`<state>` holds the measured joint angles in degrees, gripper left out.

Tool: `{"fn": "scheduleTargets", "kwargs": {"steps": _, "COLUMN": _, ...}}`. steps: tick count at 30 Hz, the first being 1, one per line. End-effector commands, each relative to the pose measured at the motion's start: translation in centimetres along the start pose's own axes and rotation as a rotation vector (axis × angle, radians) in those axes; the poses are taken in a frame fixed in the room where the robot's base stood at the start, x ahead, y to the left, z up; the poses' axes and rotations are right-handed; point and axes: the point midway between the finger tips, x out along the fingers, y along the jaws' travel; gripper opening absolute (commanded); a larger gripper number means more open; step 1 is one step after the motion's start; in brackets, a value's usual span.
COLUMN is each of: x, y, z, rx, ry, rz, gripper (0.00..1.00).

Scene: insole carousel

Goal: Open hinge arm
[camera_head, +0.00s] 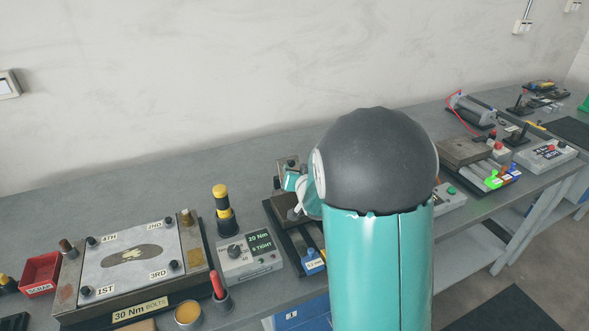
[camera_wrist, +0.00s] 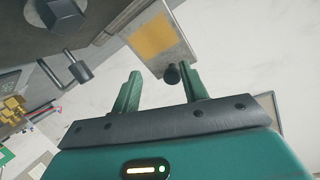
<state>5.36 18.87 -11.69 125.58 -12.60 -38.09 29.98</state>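In the wrist view a flat metal plate with a yellow patch (camera_wrist: 152,38), which looks like the hinge arm, reaches down toward my gripper (camera_wrist: 164,78). A dark round knob (camera_wrist: 172,75) is at its end. The two green fingers are apart, with the knob between them and nearer the right finger; I cannot tell whether it touches. In the head view a dark fixture (camera_head: 283,207) stands on the bench, partly hidden by my arm. Only a bit of my teal wrist shows beside it, and the fingers are hidden there.
A dark metal body with a hex bolt (camera_wrist: 62,14) and a small crank handle (camera_wrist: 80,71) lie left of the fingers in the wrist view. On the bench stand a torque box (camera_head: 249,256), a yellow-black tool (camera_head: 222,209) and a bolt plate (camera_head: 130,262).

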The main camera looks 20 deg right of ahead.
Motion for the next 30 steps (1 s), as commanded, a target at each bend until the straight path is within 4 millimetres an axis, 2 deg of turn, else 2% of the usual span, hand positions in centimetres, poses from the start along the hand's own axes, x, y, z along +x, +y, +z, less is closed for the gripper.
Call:
{"fn": "scheduleTargets", "kwargs": {"steps": 8, "x": 0.0, "y": -0.4, "z": -0.3, "rx": -0.001, "ry": 0.007, "rz": -0.008, "gripper": 0.42}}
{"fn": "scheduleTargets", "kwargs": {"steps": 13, "x": -1.1, "y": -0.5, "z": -0.5, "rx": 0.000, "ry": 0.009, "rz": -0.010, "gripper": 0.42}}
{"fn": "scheduleTargets", "kwargs": {"steps": 30, "x": -11.2, "y": -0.3, "z": -0.3, "rx": 0.001, "ry": 0.009, "rz": -0.008, "gripper": 0.42}}
